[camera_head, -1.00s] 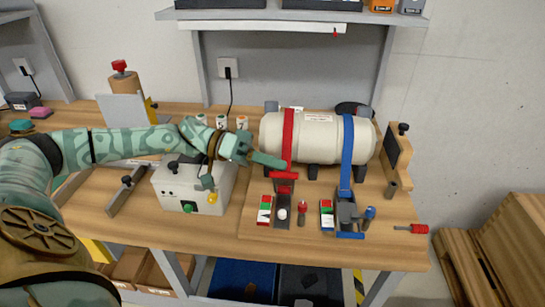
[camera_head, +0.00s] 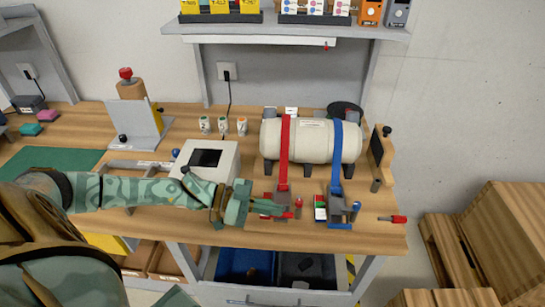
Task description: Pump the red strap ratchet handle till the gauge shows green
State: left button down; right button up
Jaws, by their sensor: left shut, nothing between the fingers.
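The red strap (camera_head: 284,140) runs over a cream tank (camera_head: 311,140) down to its ratchet (camera_head: 281,190) on the bench. My left gripper (camera_head: 284,211) is shut and empty, low in front of this ratchet. A bit of red shows beside its fingers, which may be the red handle; I cannot tell whether they touch it. The red strap's gauge is mostly hidden behind the gripper, so its reading cannot be told. My right gripper is out of view.
A pale box (camera_head: 206,160) with a dark panel stands just behind my left forearm. A red-handled tool (camera_head: 393,219) lies near the bench's right edge. Several small cups (camera_head: 222,125) stand at the back. Wooden crates (camera_head: 505,235) stand on the right.

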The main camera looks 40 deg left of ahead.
pick_arm(q)
jog(key=shift+s+d+f+m, duration=0.15)
jog(key=shift+f+m, duration=0.15)
jog(key=shift+f, duration=0.2)
jog(key=shift+s+f+m, duration=0.15)
jog(key=shift+f+m, duration=0.15)
jog(key=shift+f, duration=0.2)
jog(key=shift+s+f, duration=0.1)
jog(key=shift+f, duration=0.45)
jog(key=shift+d, duration=0.1)
